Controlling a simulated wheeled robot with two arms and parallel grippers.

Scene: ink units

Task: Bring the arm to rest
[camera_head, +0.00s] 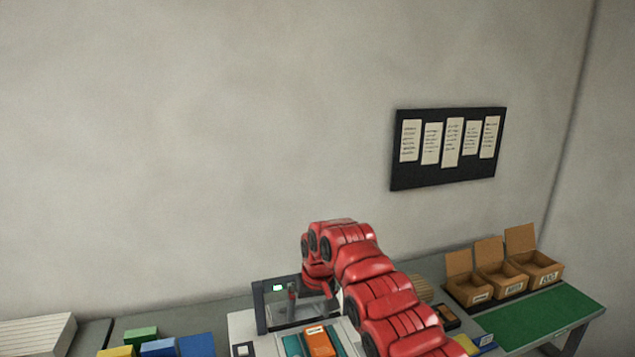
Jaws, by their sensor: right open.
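My right arm (385,300), red and jointed, rises from the bottom right of the head view. It bends over at the top and points down at its far end. My right gripper (330,289) is at that end, small and partly hidden by the arm. It is open, beside the dark frame of a grey-white machine (243,329) on the bench, and I see nothing held in it. My left arm and left gripper are not in view.
An orange unit (318,342) and a teal unit (292,345) sit on the machine. Blue, green and yellow blocks (158,347) stand left. Open cardboard boxes (502,281) stand at the right behind a bare green mat (548,317). A dark notice board (398,178) hangs on the wall.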

